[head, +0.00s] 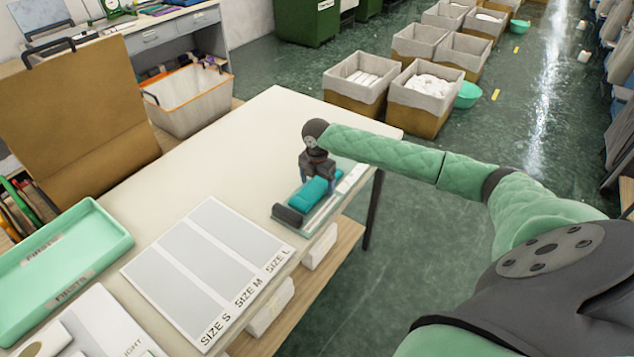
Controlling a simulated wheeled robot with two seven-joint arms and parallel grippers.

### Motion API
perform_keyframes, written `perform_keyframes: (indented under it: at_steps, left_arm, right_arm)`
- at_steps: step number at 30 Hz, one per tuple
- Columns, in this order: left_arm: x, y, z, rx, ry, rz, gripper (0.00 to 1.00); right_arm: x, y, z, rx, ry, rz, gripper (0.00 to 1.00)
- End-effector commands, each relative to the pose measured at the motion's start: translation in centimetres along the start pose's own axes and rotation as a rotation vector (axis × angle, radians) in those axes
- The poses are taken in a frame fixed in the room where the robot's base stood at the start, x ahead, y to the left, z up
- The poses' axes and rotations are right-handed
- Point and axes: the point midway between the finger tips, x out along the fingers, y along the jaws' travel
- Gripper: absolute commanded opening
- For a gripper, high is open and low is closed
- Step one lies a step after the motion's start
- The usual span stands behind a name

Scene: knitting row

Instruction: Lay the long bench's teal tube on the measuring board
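The teal tube (308,198) is a short rolled piece at the right edge of the long cream bench (225,165). It lies on or just above a pale board with a ruled strip (318,214), which looks like the measuring board. A dark roller-like bar (288,215) sits at the board's near end. My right gripper (316,180) points down at the far end of the tube, touching it or very close. The tube and the gripper's body hide the fingertips, so its grip is unclear. My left gripper is out of view.
A white board marked SIZE S, M and L (205,262) lies left of the measuring board. A mint tray (60,255) and a white board marked LIGHT (105,325) are further left. The bench middle is clear. Lined bins (425,100) stand on the floor beyond.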

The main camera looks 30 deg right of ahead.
Motion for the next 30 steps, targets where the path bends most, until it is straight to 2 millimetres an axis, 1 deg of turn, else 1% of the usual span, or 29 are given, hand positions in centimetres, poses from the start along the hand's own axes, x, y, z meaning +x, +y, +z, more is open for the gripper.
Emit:
perform_keyframes:
  at_steps: [5,9,11,17,21,24,30]
  left_arm:
    - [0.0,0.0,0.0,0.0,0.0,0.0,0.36]
    - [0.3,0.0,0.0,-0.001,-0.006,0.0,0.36]
    - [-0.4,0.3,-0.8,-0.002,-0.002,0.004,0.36]
    - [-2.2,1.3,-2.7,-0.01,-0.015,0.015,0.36]
    - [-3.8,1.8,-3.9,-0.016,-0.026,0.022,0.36]
    - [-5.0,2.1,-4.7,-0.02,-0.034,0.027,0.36]
    - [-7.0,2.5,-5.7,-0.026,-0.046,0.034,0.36]
  right_arm:
    - [-0.1,0.0,0.0,0.0,0.0,0.0,0.84]
    - [-0.7,0.0,0.1,0.001,-0.002,0.0,0.84]
    - [-1.2,0.0,0.1,0.001,-0.002,0.002,0.84]
    - [-4.2,0.1,0.1,-0.001,-0.002,0.003,0.84]
    - [-6.5,0.1,0.1,0.0,-0.002,0.002,0.84]
    - [-8.3,0.1,0.1,0.0,-0.002,0.003,0.84]
    - [-10.9,0.1,0.0,0.0,-0.001,0.002,0.84]
